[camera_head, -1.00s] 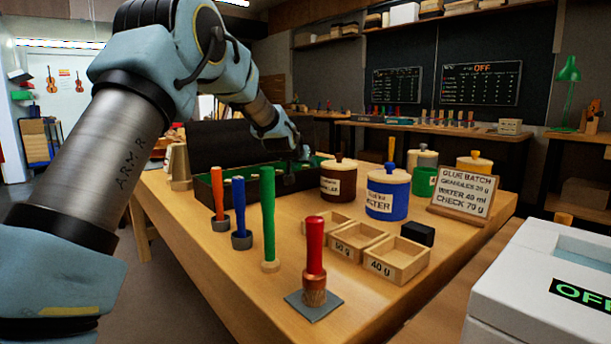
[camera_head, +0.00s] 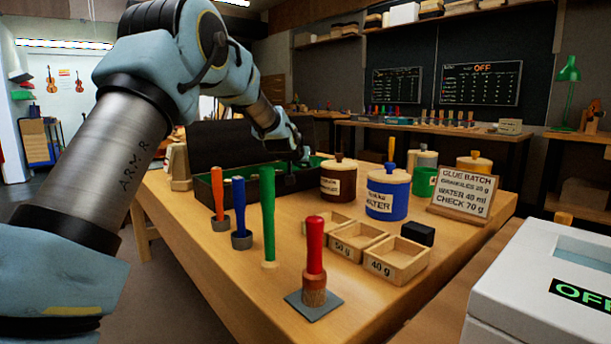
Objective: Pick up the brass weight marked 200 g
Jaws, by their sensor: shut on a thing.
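My gripper (camera_head: 300,160) is at the right part of a dark, green-lined case (camera_head: 203,190) on the wooden bench. It points down into the case, with its fingers small and partly hidden. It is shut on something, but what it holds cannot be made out. The brass weights and any 200 g mark are not readable from here. The case's dark lid (camera_head: 222,146) stands open behind it.
Orange (camera_head: 218,195), blue (camera_head: 239,205), green (camera_head: 268,215) and red (camera_head: 314,255) handled brushes stand in front of the case. Lidded jars (camera_head: 387,192), wooden trays (camera_head: 398,262), a black block (camera_head: 417,233) and a glue sign (camera_head: 464,192) are to the right.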

